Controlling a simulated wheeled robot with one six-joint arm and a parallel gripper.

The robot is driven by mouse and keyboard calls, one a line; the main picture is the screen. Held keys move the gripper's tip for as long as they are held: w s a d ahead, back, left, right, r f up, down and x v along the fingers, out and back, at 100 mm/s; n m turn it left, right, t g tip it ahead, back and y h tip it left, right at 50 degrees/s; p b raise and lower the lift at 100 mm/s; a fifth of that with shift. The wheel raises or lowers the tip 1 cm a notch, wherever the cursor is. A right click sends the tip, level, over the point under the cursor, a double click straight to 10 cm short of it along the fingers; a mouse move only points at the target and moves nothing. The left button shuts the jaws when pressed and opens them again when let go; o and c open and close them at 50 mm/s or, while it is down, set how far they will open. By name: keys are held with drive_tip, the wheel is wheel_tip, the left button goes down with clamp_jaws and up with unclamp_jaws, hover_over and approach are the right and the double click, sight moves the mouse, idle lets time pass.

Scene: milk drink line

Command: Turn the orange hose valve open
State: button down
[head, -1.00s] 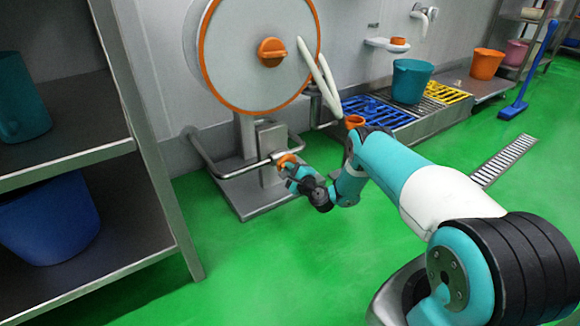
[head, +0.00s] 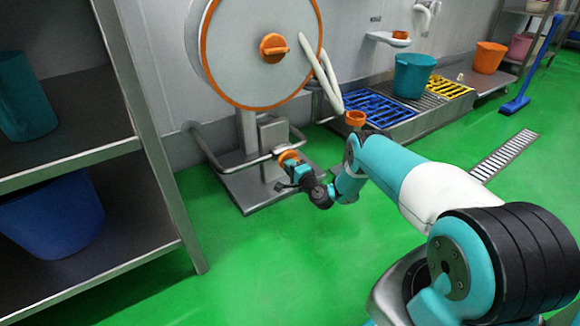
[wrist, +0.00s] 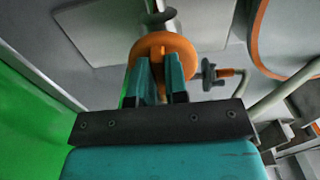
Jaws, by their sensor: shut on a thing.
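The orange hose valve (head: 288,156) sits on the metal pipe in front of the hose reel's stand. In the wrist view the valve's round orange handle (wrist: 163,50) lies straight ahead, with its raised grip between my fingers. My gripper (wrist: 158,75) is shut on that grip, one teal finger on each side. In the head view my gripper (head: 288,170) is at the valve, and its fingers are partly hidden. The hose reel (head: 262,50), a grey disc with an orange rim and a central orange knob, stands above and behind.
A metal shelf (head: 75,153) with bins stands close on the left. A white hose (head: 325,75) hangs at the reel's right, near an orange-topped fitting (head: 355,118). A drain bench with blue grating (head: 375,108) is at the right. Green floor is clear in front.

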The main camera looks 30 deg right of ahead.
idle(0.3)
drive_tip(key=c, duration=1.1)
unclamp_jaws()
drive_tip(key=shift+c, duration=0.2)
drive_tip(key=s+p, duration=1.5)
drive_tip(key=s, duration=0.2)
drive_tip(key=shift+s+d, duration=0.2)
drive_tip(key=shift+d, duration=0.05)
drive_tip(key=shift+w, duration=0.1)
